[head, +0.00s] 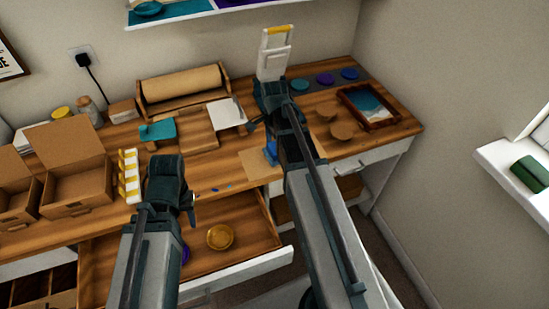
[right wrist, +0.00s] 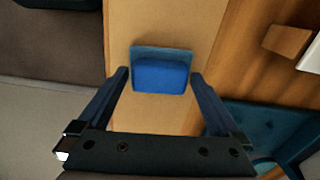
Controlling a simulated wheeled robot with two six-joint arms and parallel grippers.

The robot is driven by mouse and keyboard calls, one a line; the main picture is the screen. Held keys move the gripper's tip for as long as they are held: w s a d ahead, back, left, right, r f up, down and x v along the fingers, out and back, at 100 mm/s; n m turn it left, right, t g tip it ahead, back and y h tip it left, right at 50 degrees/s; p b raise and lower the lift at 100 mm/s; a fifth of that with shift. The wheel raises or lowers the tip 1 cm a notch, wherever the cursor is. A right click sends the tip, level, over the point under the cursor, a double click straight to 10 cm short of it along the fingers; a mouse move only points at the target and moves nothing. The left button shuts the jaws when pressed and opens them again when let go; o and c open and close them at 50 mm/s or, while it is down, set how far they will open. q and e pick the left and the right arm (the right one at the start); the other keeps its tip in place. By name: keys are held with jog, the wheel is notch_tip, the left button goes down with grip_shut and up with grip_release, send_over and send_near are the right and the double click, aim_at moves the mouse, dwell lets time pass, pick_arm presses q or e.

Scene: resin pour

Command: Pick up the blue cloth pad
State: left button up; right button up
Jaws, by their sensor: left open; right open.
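The blue cloth pad (right wrist: 161,73) lies on a tan sheet (right wrist: 157,25) in the right wrist view. It also shows in the head view (head: 271,151), partly hidden by my right arm, on the tan sheet near the table's front edge. My right gripper (right wrist: 158,76) is open, with one finger on either side of the pad in the picture; I cannot tell whether they touch it. My left gripper (head: 189,203) is open over the pulled-out drawer, apart from the pad; its fingertips are hard to make out.
The open drawer (head: 265,268) holds a yellow bowl (head: 220,237). Cardboard boxes (head: 75,190) and a white-and-yellow rack (head: 130,176) stand at left. A teal cloth (head: 158,130) lies mid-table. A framed tray (head: 370,106) and round coasters (head: 325,79) are at right.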

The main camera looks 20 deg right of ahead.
jog(key=shift+c, duration=0.3)
jog(key=c, duration=1.1)
jog(key=shift+c, duration=0.2)
